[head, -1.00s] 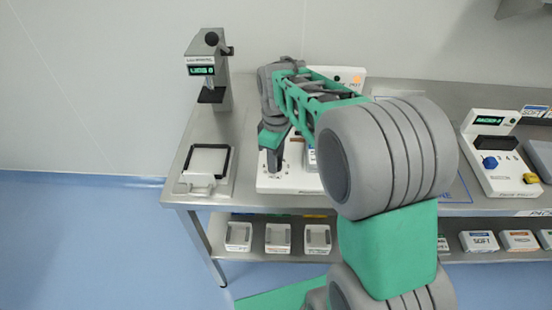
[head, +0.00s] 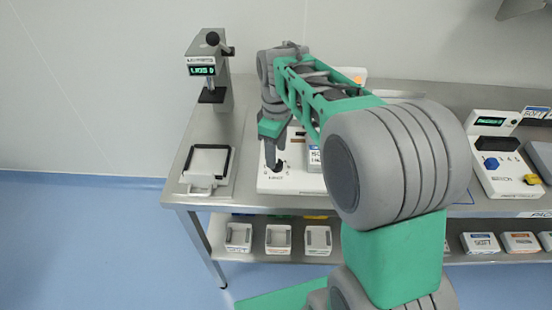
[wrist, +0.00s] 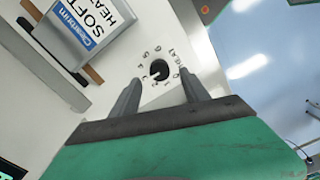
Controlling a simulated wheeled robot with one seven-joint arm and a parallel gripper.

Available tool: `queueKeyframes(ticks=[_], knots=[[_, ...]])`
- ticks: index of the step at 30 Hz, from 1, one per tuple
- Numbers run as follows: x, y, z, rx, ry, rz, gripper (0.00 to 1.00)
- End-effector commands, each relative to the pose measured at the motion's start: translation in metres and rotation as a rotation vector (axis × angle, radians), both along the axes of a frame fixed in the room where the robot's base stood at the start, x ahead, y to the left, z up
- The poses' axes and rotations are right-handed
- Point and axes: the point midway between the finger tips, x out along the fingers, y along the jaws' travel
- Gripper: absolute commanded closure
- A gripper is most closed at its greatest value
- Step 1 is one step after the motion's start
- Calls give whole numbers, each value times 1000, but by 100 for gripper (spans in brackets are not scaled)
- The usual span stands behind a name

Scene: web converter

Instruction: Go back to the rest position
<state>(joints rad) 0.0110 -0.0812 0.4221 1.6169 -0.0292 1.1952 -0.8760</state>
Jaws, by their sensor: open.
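My gripper (head: 271,150) hangs over the left part of a white device (head: 300,184) on the steel table. In the wrist view my gripper (wrist: 163,85) is open, with its two fingers apart and nothing between them. Beyond the fingertips is a black dial knob (wrist: 159,69) with letters and numbers around it on the white panel. The fingers look clear of the knob. A blue and white box marked SOFT HEAT (wrist: 85,22) sits in the device beside the dial. My own arm hides much of the device in the head view.
A press-like instrument (head: 208,70) with a green display stands at the back left. A white pad in a dark frame (head: 208,163) is at the table's left front. Another device with a blue knob (head: 493,160) stands at right. White bins (head: 278,238) line the lower shelf.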

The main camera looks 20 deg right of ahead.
Motion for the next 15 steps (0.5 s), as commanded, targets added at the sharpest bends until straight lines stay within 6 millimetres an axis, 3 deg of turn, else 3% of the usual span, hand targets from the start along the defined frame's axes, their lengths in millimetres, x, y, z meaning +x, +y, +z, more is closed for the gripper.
queueKeyframes(ticks=[6,15], knots=[[1,-1,37,0,-1,0,46],[1,-1,43,0,0,0,46]])
